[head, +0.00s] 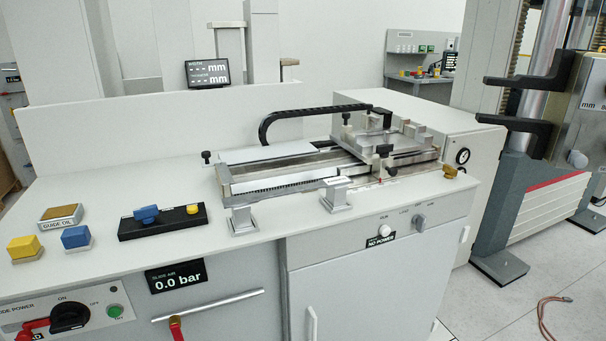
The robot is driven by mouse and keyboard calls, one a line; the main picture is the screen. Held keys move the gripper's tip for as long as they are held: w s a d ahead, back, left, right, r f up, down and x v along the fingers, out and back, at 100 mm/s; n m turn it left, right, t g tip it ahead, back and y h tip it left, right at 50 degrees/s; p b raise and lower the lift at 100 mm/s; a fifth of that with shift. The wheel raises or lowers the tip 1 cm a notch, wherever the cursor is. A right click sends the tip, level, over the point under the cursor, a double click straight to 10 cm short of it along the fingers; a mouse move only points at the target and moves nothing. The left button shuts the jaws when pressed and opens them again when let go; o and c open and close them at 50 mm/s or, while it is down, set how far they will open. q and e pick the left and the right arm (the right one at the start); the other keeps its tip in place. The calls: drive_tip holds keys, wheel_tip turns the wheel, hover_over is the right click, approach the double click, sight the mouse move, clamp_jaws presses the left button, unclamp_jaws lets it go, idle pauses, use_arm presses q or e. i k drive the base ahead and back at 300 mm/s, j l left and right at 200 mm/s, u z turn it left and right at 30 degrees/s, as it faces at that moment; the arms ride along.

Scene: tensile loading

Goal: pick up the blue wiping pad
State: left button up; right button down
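A blue block (76,237) with a pale base sits on the light bench top at the left, just right of a yellow block (24,247). A second blue piece (146,214), shaped like a small block or knob, sits on a black tray (165,229) a little farther right. I cannot tell for sure which blue piece is the wiping pad; the block at the left looks most like a pad.
A guide oil pad (61,214) lies behind the blue block. A small yellow knob (192,209) stands on the black tray. A metal slide fixture (280,182) with a black cable chain (310,112) fills the bench's right half. A bar handle (208,305) runs along the front.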

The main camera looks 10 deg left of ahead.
sight(78, 239)
drive_tip(key=j+u, duration=0.1)
drive_tip(key=u, duration=0.7)
drive_tip(key=i+u, duration=0.15)
drive_tip(key=u, duration=0.2)
drive_tip(key=j+u, duration=0.1)
drive_tip(key=u, duration=0.3)
